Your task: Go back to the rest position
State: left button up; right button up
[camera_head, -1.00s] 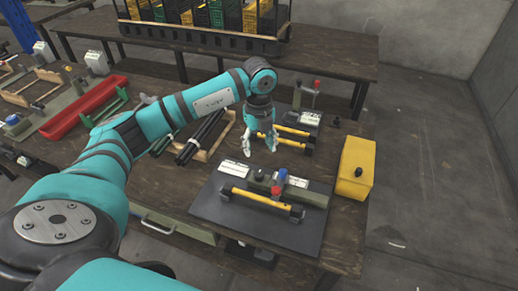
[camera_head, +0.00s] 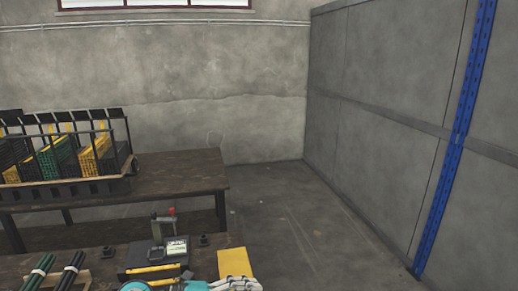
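Only a small part of my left arm shows, at the bottom edge of the head view. Its teal joint is cut off by the frame, and the pale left gripper (camera_head: 238,284) lies just in front of the yellow box (camera_head: 235,262). I cannot tell whether its fingers are open or shut, or whether they touch anything. A rivet press with a red-tipped handle (camera_head: 172,212) stands on the workbench behind the arm. My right gripper is not in view.
Dark rods (camera_head: 72,268) lie at the bench's left. A second table (camera_head: 185,172) behind carries a rack (camera_head: 80,190) of yellow, green and black bins. Bare floor (camera_head: 300,225) is free to the right, up to a grey wall with a blue post (camera_head: 455,150).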

pick_arm(q)
notch_tip(320, 180, up, 8)
jog(key=n+t+h, duration=0.3)
jog(key=n+t, duration=0.3)
jog(key=t, duration=0.2)
jog(key=w+a+n+t+y, duration=0.3)
jog(key=a+n+t+y, duration=0.55)
jog(key=n, duration=0.35)
jog(key=s+a+f+n+g+y, duration=0.3)
jog(key=a+f+n+y, duration=0.15)
jog(key=f, duration=0.25)
jog(key=s+a+f+n+g+y, duration=0.3)
jog(key=a+f+y, duration=0.25)
jog(key=f, duration=0.25)
jog(key=s+f+g+h, duration=0.1)
jog(key=s+f+g, duration=0.5)
jog(key=s, duration=0.4)
jog(key=s+f+g, duration=0.5)
jog(key=s+f, duration=0.2)
jog(key=s, duration=0.3)
notch_tip(320, 180, down, 26)
jog(key=s+f, duration=0.1)
jog(key=s, duration=0.1)
jog(key=s+a+f+g, duration=0.2)
jog(key=s+f, duration=1.2)
jog(key=s, duration=0.2)
jog(key=shift+s, duration=0.2)
